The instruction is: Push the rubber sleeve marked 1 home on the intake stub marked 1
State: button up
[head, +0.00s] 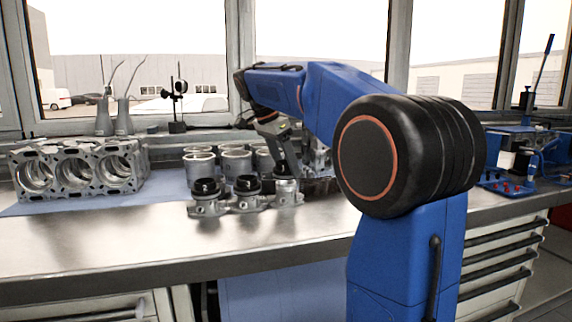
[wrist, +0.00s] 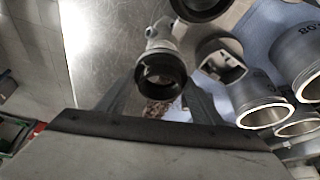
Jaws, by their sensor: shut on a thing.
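A grey metal intake casting (head: 230,207) with a row of three stubs lies near the front of the bench. Black rubber sleeves stand on its left stub (head: 206,187) and middle stub (head: 247,185). My gripper (head: 285,172) reaches down over the right stub (head: 285,192). In the wrist view my gripper (wrist: 158,92) is shut on a black rubber sleeve (wrist: 160,70), its fingers on either side. The sleeve is at the end of the casting (wrist: 160,36); I cannot tell how far it sits over the stub. Another black sleeve (wrist: 200,8) shows at the top edge. No number marks are readable.
Several metal cylinder liners (head: 236,163) stand just behind the casting. An engine block (head: 75,172) lies on the blue mat at the left. A small stand (head: 178,105) is on the sill behind. The steel bench front (head: 150,240) is clear.

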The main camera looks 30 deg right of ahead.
aim_at(286, 175)
jog(key=shift+o, duration=0.3)
jog(key=shift+f, duration=1.8)
dwell(2.0)
jog(key=o, duration=1.1)
jog(key=shift+r, duration=0.1)
notch_tip(286, 175, up, 7)
jog(key=shift+r, duration=0.2)
dwell(0.6)
dwell(0.5)
